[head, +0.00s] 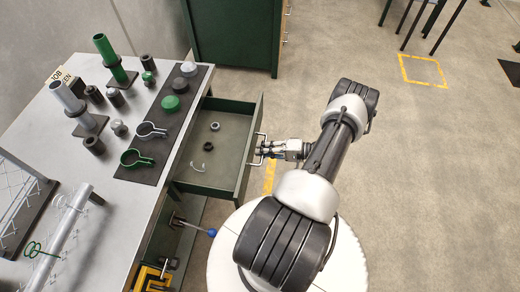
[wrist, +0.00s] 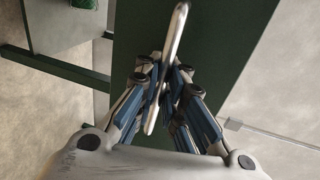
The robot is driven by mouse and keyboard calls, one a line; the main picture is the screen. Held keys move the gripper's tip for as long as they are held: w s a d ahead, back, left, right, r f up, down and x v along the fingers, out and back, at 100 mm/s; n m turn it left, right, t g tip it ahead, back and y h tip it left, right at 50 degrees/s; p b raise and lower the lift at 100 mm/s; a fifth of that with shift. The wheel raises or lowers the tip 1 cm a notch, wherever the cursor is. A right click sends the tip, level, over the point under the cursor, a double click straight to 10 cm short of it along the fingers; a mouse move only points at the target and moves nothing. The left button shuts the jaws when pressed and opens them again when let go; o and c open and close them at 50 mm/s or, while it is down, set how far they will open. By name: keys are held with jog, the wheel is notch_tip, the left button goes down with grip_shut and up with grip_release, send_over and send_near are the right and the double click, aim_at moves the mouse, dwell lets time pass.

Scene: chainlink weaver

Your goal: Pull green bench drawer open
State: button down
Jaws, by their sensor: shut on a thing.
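The green bench drawer (head: 247,150) stands pulled out from the bench in the head view. Its grey inside shows, with a few small rings lying in it. The drawer's metal bar handle (head: 257,149) is on its outer face. My gripper (head: 270,149) is at the handle. In the wrist view, my gripper (wrist: 160,95) has its blue-padded fingers closed around the handle bar (wrist: 175,42), in front of the dark green drawer face (wrist: 218,50).
The bench top (head: 100,180) holds pipe stands, a black mat (head: 158,160) with clamps and caps, and a mesh frame. Below the drawer, a lever with a blue knob (head: 212,233) sticks out. A green cabinet (head: 235,35) stands behind. Open floor lies to the right.

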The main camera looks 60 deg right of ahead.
jog(key=shift+r, duration=0.1)
jog(key=c, duration=1.7)
grip_release()
jog(key=v, duration=1.2)
